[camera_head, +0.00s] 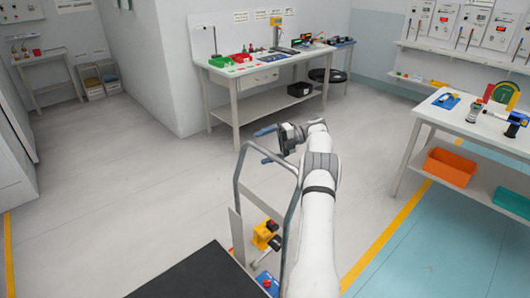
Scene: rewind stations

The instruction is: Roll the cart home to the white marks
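The cart's grey hoop handle (237,185) stands upright just in front of me. Low behind the handle, the cart carries yellow (264,236) and blue-and-red items (266,281). Much of the cart is hidden by my arm and the black surface at the bottom of the view. My gripper (262,146) is at the top of the handle, its two blue fingers spread apart and pointing left. The fingers look close to the top bar; I cannot tell whether the bar lies between them or touches them. I see no white floor marks.
A white workbench (236,104) with tools stands ahead against a wall corner. Another bench (408,150) with orange (449,167) and teal bins (512,203) is on the right. Yellow lines (388,235) edge the blue floor. Grey floor at left (110,170) is clear.

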